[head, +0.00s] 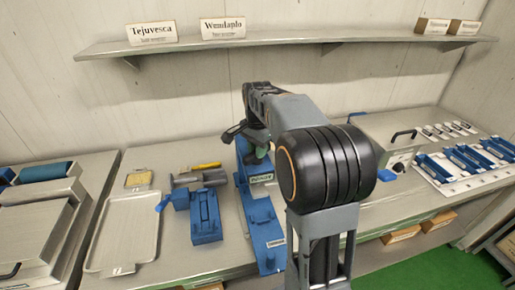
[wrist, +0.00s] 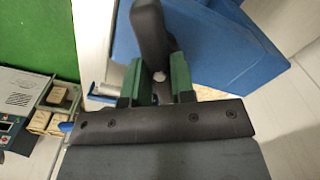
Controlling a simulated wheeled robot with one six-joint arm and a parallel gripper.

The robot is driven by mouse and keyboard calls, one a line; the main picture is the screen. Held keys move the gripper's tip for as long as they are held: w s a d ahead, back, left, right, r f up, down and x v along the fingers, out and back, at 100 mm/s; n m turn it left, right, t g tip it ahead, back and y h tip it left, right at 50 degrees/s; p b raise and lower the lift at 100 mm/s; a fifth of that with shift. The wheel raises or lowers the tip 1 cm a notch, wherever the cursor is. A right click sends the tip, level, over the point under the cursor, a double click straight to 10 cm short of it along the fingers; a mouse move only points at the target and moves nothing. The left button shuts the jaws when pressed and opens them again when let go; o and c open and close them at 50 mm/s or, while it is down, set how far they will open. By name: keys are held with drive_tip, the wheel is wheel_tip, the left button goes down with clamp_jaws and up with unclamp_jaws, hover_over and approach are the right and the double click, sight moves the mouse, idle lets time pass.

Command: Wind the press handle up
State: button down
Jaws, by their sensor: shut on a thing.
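The blue press (head: 264,228) stands on the steel counter in the middle of the head view, partly hidden behind my arm. My gripper (head: 256,152) is at its upper part, small and partly covered by my wrist in that view. In the wrist view my gripper's green fingers (wrist: 157,82) are closed around a black press handle (wrist: 150,35), which rises from between them. A broad blue face of the press (wrist: 225,45) fills the area beside the handle. The handle's far end and pivot cannot be made out.
A blue clamp-like device (head: 205,218) and a metal tray (head: 120,235) stand left of the press. A grey box with a black handle (head: 400,160) and a white board of blue pieces (head: 440,180) lie right. A shelf (head: 290,40) runs above.

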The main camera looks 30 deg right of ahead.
drive_tip(key=shift+n, duration=1.9)
drive_tip(key=c, duration=1)
unclamp_jaws()
drive_tip(key=shift+o, duration=0.2)
wheel_tip(320, 180, up, 14)
drive_tip(key=shift+f, duration=0.1)
